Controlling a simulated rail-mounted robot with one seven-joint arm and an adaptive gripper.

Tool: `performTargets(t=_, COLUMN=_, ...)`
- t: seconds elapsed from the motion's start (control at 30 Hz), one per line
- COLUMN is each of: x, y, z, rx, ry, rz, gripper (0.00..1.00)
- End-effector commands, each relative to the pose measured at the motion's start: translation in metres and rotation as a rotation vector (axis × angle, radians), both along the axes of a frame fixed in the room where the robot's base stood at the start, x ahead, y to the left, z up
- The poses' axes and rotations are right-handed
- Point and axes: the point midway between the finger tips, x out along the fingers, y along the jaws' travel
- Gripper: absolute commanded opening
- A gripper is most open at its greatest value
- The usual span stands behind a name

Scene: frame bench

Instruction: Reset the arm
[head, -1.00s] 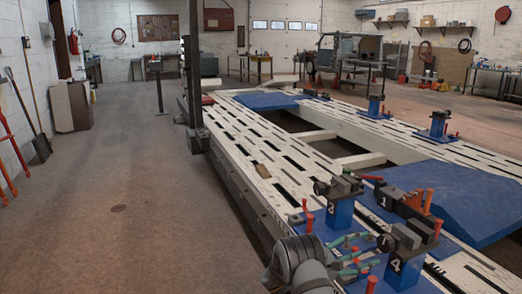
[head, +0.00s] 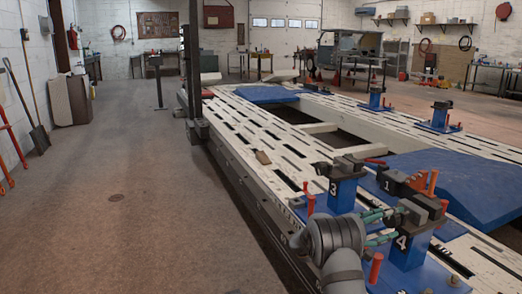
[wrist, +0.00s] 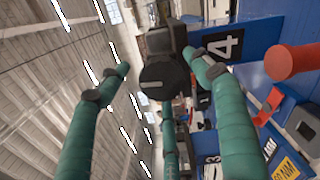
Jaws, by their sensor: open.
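My gripper (head: 388,226) has teal fingers and is at the lower right in the head view, beside the blue clamp stand marked 4 (head: 407,250). In the wrist view my gripper (wrist: 157,68) has its fingers spread apart, with nothing held between them. The dark clamp head on stand 4 (wrist: 163,82) shows behind the gap between the fingers; I cannot tell whether any finger touches it. My grey wrist covers part of the bench below.
The white slotted frame bench (head: 240,125) runs away from me. Blue stands marked 3 (head: 340,192) and 1 (head: 388,184) are close by, with red-handled pins (head: 375,268). A brown piece (head: 263,157) lies on the bench. The floor at left (head: 110,220) is clear.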

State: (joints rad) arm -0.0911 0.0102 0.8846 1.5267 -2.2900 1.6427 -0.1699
Motion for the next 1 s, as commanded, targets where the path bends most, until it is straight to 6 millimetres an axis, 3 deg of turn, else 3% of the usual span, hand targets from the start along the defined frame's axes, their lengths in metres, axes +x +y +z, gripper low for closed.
performTargets(t=0.03, x=-0.0002, y=0.0, z=-0.0085, rx=0.024, ry=-0.06, rz=0.0, gripper=0.65)
performTargets(t=0.6, x=-0.0003, y=0.0001, z=-0.0082, rx=0.335, ry=-0.839, rz=0.0, gripper=0.65)
performTargets(t=1.0, x=0.0002, y=0.0003, z=-0.0042, rx=0.405, ry=-1.015, rz=0.0, gripper=0.65)
